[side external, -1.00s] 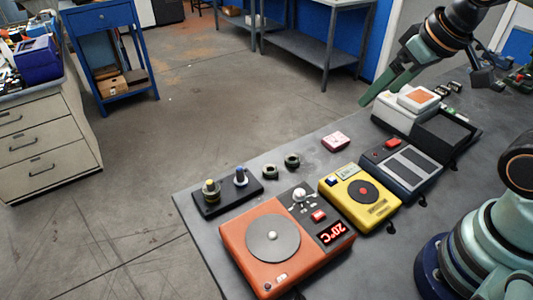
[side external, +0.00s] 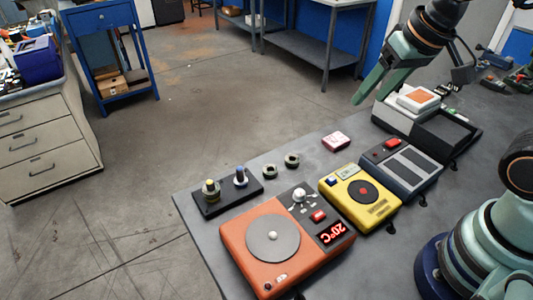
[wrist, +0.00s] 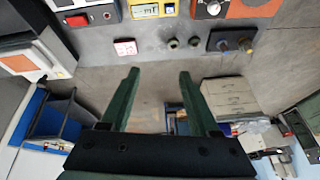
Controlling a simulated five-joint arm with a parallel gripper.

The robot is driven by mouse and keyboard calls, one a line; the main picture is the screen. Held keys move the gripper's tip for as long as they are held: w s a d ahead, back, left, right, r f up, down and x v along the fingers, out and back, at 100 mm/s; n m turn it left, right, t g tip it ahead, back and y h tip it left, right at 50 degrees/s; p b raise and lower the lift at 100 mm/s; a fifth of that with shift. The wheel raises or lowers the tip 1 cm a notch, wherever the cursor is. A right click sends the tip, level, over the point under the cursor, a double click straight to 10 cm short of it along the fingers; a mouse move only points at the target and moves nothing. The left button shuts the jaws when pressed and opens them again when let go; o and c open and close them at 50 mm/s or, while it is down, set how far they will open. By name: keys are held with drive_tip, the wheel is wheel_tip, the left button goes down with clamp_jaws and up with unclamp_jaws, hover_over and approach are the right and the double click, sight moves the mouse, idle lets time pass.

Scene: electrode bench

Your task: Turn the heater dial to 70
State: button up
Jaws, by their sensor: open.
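The orange heater (side external: 241,276) sits at the near left of the bench, with a round grey plate (side external: 272,238) on top. Its pale dial (side external: 299,196) stands on the dark control panel, beside a red button (side external: 319,216). The red display (side external: 331,232) reads 20°C. My gripper (side external: 366,91) is open and empty, up in the air near the white device at the back, well away from the dial. In the wrist view my gripper (wrist: 158,74) shows two spread green fingers, and the dial (wrist: 213,8) is at the top edge.
A yellow device (side external: 377,213), a dark blue device (side external: 405,175) and a white device (side external: 411,115) stand along the bench. A black block with two posts (side external: 227,199), two dark rings (side external: 281,166) and a pink item (side external: 336,141) lie near the bench's far edge.

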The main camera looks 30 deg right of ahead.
drive_tip(key=w+a+f+m+g, duration=0.2)
drive_tip(key=a+f+m, duration=0.1)
drive_tip(key=a+m, duration=0.25)
drive_tip(key=m+g, duration=0.3)
drive_tip(key=m, duration=0.3)
hover_over(300, 191)
wheel_tip(300, 191, down, 4)
wheel_tip(300, 191, down, 12)
drive_tip(key=shift+f, duration=0.1)
clamp_jaws()
